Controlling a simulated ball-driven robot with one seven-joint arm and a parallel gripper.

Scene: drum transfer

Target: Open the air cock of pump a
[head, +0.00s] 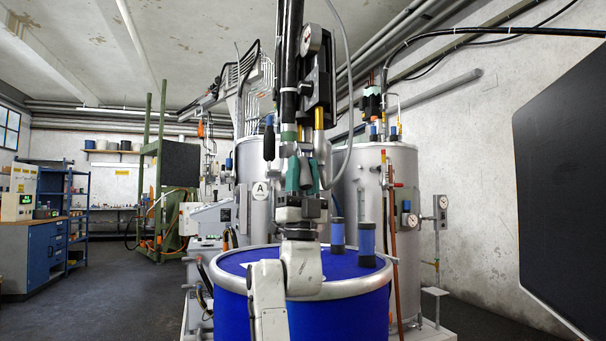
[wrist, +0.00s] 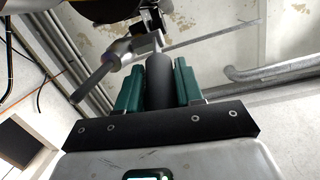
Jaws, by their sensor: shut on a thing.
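My gripper (head: 304,172) points upward in front of pump a, above the blue drum (head: 345,302). Its two green fingers are closed around a dark rounded handle (wrist: 158,82), which shows between them in the wrist view. Above the fingertips a small grey metal fitting (wrist: 150,47) with a bar to the left stands close to the handle. I take this handle to be part of the air cock, but its setting cannot be read. A round "A" tag (head: 260,190) shows to the left of the gripper.
Two blue-and-black cylinders (head: 367,245) stand on the drum lid at right. Grey tanks (head: 365,200) with pipes and gauges are behind. A large dark panel (head: 565,190) is close on the right. Open floor (head: 90,295) lies at left, before a blue workbench (head: 40,250).

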